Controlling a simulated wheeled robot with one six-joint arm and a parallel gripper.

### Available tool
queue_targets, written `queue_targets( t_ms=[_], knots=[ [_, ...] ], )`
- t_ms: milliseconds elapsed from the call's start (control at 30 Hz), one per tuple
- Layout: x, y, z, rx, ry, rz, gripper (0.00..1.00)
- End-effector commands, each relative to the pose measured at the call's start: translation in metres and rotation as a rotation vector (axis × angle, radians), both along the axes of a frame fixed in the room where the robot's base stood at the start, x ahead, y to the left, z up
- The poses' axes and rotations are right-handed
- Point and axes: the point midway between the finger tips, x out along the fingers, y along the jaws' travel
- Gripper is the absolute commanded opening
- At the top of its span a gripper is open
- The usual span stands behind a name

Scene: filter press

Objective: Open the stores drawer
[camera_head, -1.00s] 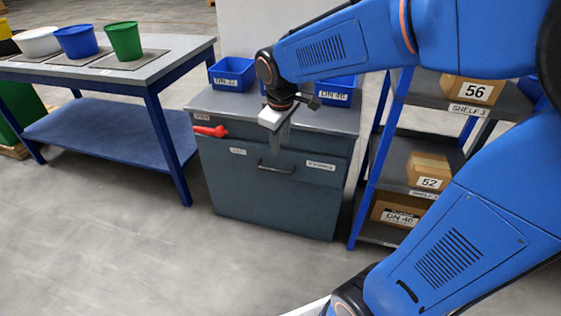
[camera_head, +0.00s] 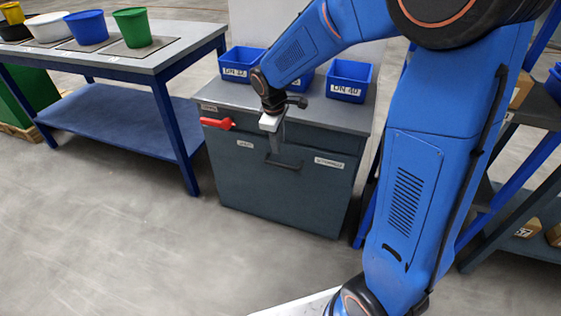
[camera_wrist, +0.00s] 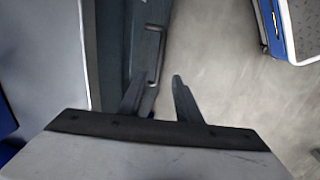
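A dark grey cabinet (camera_head: 270,200) has a drawer front with a bar handle (camera_head: 283,164) and small white labels too small to read surely. The drawer front looks flush, so the drawer appears shut. My gripper (camera_head: 275,148) points down in front of the cabinet, close to the handle and partly covering the drawer front. In the wrist view my gripper (camera_wrist: 160,78) has its two fingers apart with nothing between them. The handle (camera_wrist: 154,55) shows just beyond the fingertips, nearer the left finger. Whether a finger touches it I cannot tell.
A red lever (camera_head: 217,123) sticks out at the cabinet's upper left. Blue bins (camera_head: 349,80) stand on the cabinet top. A bench (camera_head: 155,60) with coloured buckets is at left, shelving (camera_head: 480,215) at right. The floor (camera_head: 130,240) in front is clear.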

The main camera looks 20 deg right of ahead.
Motion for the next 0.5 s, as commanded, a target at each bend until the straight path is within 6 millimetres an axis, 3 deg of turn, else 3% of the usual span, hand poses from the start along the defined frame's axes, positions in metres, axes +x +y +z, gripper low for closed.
queue_targets(
  t_ms=[500],
  knots=[
    [0.013,-0.011,-0.089,0.000,0.003,-0.001,0.31]
  ],
)
